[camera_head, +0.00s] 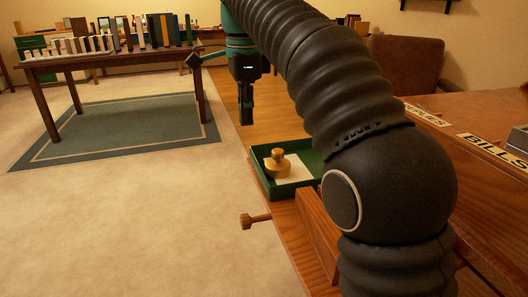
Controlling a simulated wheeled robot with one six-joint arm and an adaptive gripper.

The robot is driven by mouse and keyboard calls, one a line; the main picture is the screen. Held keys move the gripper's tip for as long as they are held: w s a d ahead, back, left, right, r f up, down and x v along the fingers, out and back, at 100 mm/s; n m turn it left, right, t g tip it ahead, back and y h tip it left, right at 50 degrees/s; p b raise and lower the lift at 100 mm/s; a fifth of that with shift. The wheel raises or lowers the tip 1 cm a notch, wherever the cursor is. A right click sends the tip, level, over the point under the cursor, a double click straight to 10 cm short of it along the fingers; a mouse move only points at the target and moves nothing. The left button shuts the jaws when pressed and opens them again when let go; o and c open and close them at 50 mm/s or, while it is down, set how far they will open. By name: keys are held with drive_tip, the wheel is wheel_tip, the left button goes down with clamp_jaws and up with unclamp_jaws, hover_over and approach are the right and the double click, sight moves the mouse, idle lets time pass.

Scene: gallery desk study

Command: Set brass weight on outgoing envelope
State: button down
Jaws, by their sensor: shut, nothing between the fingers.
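The brass weight (277,167), a round base with a knob on top, stands upright inside a green tray (310,159) on the desk. A white envelope (300,175) lies flat in the tray, and the weight appears to rest on its left part. My gripper (247,122) is shut and empty, pointing down. It is raised above and beyond the tray in the picture, apart from the weight. My arm hides part of the desk to the right of the tray.
Labels reading BILLS (493,149) and, partly hidden, REPLIES (427,115) lie on the desk at right. A wooden knob (255,220) sticks out at the desk's left side. A book-laden table (110,58) stands far left; open carpet (120,225) lies between.

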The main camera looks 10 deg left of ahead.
sight(266, 165)
drive_tip(key=d+f+b, duration=0.1)
drive_tip(key=f, duration=0.2)
drive_tip(key=d+f+b, duration=0.1)
drive_tip(key=f, duration=0.2)
drive_tip(key=w+f+b, duration=0.1)
drive_tip(key=f+b, duration=0.1)
drive_tip(key=f, duration=0.2)
drive_tip(key=shift+d, duration=0.4)
drive_tip(key=shift+w+d, duration=0.2)
drive_tip(key=shift+d, duration=0.3)
drive_tip(key=shift+d, duration=0.1)
